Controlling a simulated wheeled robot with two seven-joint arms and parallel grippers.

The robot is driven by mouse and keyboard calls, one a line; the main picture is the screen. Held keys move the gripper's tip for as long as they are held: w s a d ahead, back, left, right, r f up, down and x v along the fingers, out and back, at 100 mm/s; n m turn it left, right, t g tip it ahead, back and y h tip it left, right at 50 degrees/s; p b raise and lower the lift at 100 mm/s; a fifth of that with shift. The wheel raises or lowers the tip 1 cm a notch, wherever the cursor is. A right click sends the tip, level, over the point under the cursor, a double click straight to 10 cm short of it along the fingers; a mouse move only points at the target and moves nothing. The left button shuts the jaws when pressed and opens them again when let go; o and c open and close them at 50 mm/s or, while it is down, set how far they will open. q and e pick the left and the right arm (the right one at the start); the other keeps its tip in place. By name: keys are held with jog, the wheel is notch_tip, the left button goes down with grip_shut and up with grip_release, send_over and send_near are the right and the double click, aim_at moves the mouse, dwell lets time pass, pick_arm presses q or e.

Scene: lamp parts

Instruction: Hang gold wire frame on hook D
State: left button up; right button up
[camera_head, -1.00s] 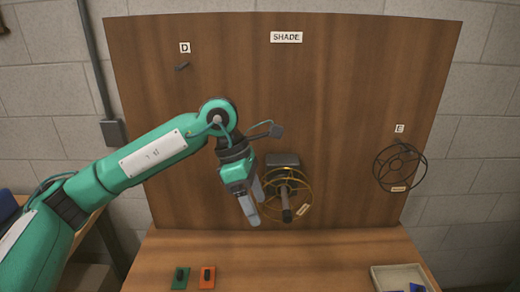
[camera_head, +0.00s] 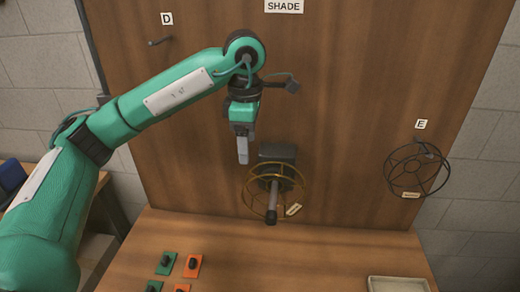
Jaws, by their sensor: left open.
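The gold wire frame (camera_head: 250,203) hangs around a dark post (camera_head: 272,205) that sticks out from a block on the wooden board, below the SHADE label. A small tag hangs at its lower right. Hook D (camera_head: 160,41) is a short dark peg at the board's upper left, under the D label (camera_head: 167,18), and is bare. My left gripper (camera_head: 243,158) points down just above and left of the gold frame, apart from it. It is open and empty, though its fingers overlap in this view. My right gripper is not in view.
A black wire frame (camera_head: 390,180) with a tag hangs at the E label (camera_head: 421,124) on the right. Green and orange plates (camera_head: 192,266) with dark knobs lie on the table at lower left. A pale tray (camera_head: 398,284) sits at lower right.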

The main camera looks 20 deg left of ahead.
aim_at(246, 179)
pick_arm(q)
jog(key=f, duration=0.1)
jog(key=s+f, duration=0.1)
jog(key=f, duration=0.1)
jog(key=shift+a+f, duration=0.15)
jog(key=shift+f, duration=0.05)
jog(key=f, duration=0.4)
jog(key=shift+w+f+p, duration=0.1)
jog(key=shift+w+p, duration=0.1)
jog(key=shift+p, duration=0.15)
notch_tip(246, 179, down, 4)
jog(key=shift+f+p, duration=0.2)
jog(key=shift+p, duration=0.3)
jog(key=shift+f, duration=0.75)
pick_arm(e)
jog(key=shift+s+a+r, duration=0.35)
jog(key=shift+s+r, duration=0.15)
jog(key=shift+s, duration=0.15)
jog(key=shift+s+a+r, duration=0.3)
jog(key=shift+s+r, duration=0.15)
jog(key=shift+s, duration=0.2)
pick_arm(q)
jog(key=shift+c, duration=0.2)
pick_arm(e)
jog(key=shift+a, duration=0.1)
